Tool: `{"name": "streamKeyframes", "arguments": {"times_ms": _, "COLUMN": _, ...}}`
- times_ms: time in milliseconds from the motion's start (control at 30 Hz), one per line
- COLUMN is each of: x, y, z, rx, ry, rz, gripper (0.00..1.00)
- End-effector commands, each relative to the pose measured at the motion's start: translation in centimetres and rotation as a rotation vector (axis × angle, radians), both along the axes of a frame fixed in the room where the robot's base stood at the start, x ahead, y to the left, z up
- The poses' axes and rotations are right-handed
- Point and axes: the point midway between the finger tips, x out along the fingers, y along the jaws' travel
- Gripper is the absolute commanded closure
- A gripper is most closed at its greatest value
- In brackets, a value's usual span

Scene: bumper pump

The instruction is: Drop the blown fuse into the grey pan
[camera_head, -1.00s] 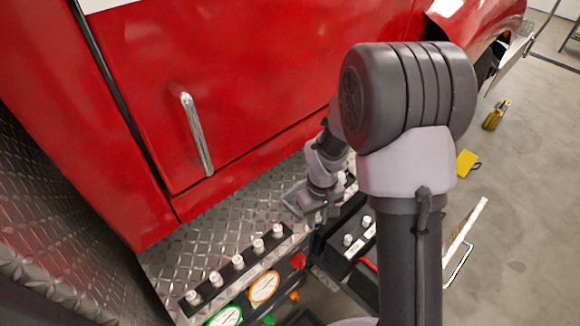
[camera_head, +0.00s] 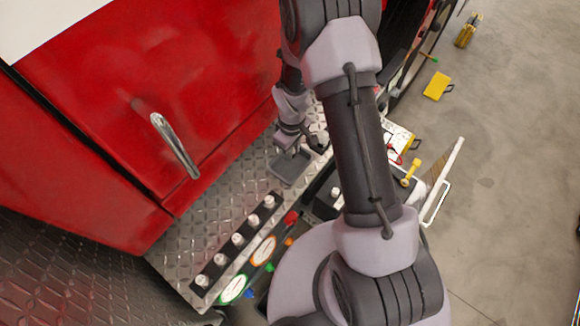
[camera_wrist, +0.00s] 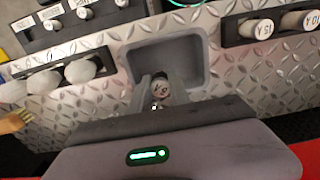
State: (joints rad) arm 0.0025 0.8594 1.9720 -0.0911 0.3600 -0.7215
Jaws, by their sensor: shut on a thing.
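The grey pan (camera_head: 284,171) is a shallow rectangular tray on the diamond-plate step. It also shows in the wrist view (camera_wrist: 190,47), with an empty visible floor. My gripper (camera_wrist: 160,90) is shut on a small fuse (camera_wrist: 161,88), whose pale marked end shows between the fingers. In the wrist view the fuse overlaps the near part of the pan. Its height above the pan is hard to tell. In the head view my gripper (camera_head: 290,143) is at the pan's far edge, and the fuse cannot be made out there.
A black rack (camera_head: 236,243) with several white-capped fuses stands left of the pan, along the step's front. Labelled fuses also show in the wrist view (camera_wrist: 257,28). The red truck side (camera_head: 150,110) with a chrome handle (camera_head: 175,146) rises behind. A yellow box (camera_head: 436,86) lies on the floor.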

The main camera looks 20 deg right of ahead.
Motion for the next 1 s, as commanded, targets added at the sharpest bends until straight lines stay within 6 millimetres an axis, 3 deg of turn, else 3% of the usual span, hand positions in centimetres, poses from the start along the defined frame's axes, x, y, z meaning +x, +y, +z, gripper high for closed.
{"name": "streamKeyframes", "arguments": {"times_ms": 67, "x": 0.0, "y": 0.0, "z": -0.8, "rx": 0.0, "ry": 0.0, "rz": 0.0, "gripper": 1.0}}
{"name": "streamKeyframes", "arguments": {"times_ms": 267, "x": 0.0, "y": 0.0, "z": -0.6, "rx": 0.0, "ry": -0.001, "rz": -0.001, "gripper": 1.0}}
{"name": "streamKeyframes", "arguments": {"times_ms": 300, "x": 0.0, "y": 0.0, "z": -0.6, "rx": 0.0, "ry": -0.001, "rz": 0.0, "gripper": 0.71}}
{"name": "streamKeyframes", "arguments": {"times_ms": 400, "x": 0.0, "y": 0.0, "z": -0.6, "rx": 0.0, "ry": -0.001, "rz": 0.0, "gripper": 0.52}}
{"name": "streamKeyframes", "arguments": {"times_ms": 767, "x": 0.1, "y": 0.0, "z": -0.1, "rx": 0.0, "ry": -0.002, "rz": 0.0, "gripper": 0.52}}
{"name": "streamKeyframes", "arguments": {"times_ms": 867, "x": 0.2, "y": 0.0, "z": 1.4, "rx": 0.0, "ry": -0.005, "rz": 0.0, "gripper": 0.52}}
{"name": "streamKeyframes", "arguments": {"times_ms": 1000, "x": 0.2, "y": 0.0, "z": 5.2, "rx": 0.0, "ry": -0.005, "rz": -0.001, "gripper": 0.52}}
